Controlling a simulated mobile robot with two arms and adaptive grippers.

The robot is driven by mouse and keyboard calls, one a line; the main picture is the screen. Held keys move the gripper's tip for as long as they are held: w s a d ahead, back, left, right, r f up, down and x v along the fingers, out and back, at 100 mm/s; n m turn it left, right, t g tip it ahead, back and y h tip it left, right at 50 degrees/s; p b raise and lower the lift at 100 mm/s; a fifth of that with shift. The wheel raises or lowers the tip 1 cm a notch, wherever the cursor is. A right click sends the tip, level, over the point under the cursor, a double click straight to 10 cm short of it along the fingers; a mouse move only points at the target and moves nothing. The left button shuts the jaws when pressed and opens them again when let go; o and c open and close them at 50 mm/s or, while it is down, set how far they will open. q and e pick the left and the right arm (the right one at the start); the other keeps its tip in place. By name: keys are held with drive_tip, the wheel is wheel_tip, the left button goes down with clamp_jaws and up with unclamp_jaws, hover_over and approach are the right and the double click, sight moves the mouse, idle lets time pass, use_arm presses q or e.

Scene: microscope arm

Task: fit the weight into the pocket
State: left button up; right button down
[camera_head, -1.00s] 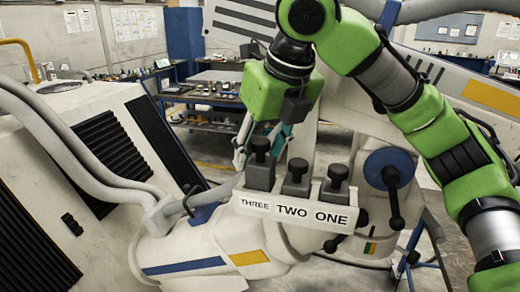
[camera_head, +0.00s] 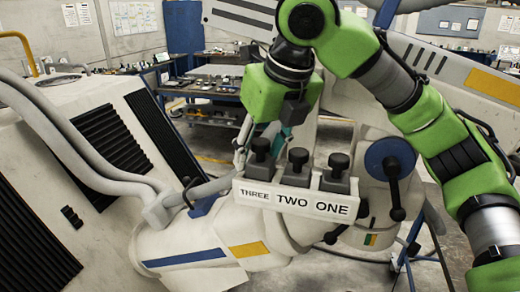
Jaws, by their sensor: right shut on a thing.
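A white rack (camera_head: 300,203) with labels THREE, TWO and ONE holds three dark grey weights with round knobs. The left weight (camera_head: 261,170) is behind THREE, the middle weight (camera_head: 296,174) behind TWO and the right weight (camera_head: 336,180) behind ONE. The weights' lower ends and the pockets are hidden by the rack's front. My right gripper (camera_head: 264,138) comes down from above at the left weight and is shut on it. Its fingertips are small and partly hidden there. The middle and right weights stand free of the gripper. My left gripper is not in view.
A blue round knob with a black lever (camera_head: 391,165) is close right of the rack. Thick grey hoses (camera_head: 75,140) run along the left to the white machine body (camera_head: 190,235). Workbenches (camera_head: 210,95) stand far behind.

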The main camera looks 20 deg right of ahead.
drive_tip(key=shift+f, duration=0.4)
drive_tip(key=c, duration=1.1)
unclamp_jaws()
drive_tip(key=shift+o, duration=0.2)
drive_tip(key=shift+s, duration=0.1)
drive_tip(key=shift+f, duration=0.1)
drive_tip(key=v, duration=1.2)
